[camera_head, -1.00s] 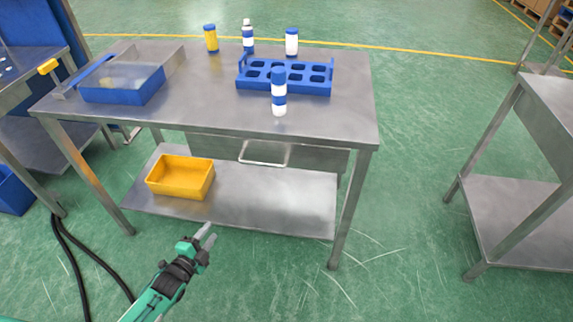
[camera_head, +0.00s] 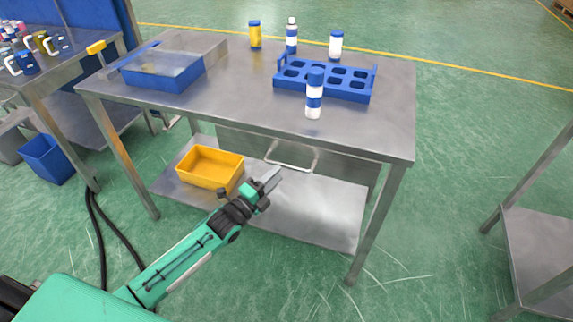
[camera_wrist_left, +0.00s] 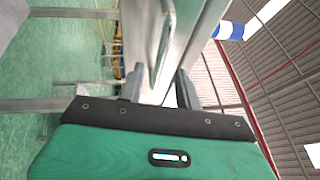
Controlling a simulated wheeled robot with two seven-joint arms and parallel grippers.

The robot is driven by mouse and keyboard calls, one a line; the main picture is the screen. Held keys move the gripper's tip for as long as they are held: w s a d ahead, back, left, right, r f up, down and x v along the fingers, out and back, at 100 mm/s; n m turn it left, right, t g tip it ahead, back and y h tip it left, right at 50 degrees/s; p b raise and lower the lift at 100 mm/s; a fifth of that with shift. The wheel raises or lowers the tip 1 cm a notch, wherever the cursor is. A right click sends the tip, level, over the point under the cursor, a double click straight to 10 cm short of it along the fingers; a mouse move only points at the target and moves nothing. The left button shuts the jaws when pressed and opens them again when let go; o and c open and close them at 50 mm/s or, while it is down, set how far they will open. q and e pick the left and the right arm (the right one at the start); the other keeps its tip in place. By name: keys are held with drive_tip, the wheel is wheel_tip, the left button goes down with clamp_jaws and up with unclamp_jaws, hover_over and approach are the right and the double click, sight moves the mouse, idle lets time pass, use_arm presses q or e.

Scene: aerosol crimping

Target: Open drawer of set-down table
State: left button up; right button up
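The grey metal set-down table (camera_head: 240,105) stands ahead of me. Its drawer (camera_head: 240,143) is under the tabletop and appears closed, with a pale U-shaped bar handle (camera_head: 292,168) on its front. My left gripper (camera_head: 271,178) is just in front of the handle and slightly below and left of it in the head view. In the left wrist view the gripper's two fingers (camera_wrist_left: 160,88) are spread apart, and the handle bar (camera_wrist_left: 168,30) runs towards the gap between them. I cannot tell whether the bar is between the fingertips. My right gripper is not in view.
A blue rack (camera_head: 325,92), several bottles and a blue bin (camera_head: 163,78) stand on the tabletop. A yellow bin (camera_head: 210,167) is on the lower shelf, close to my left gripper. Another workbench stands at left and a metal stand (camera_head: 540,240) at right.

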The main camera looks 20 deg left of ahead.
sight(286, 166)
use_arm(q)
drive_tip(key=shift+x, duration=2.7)
clamp_jaws()
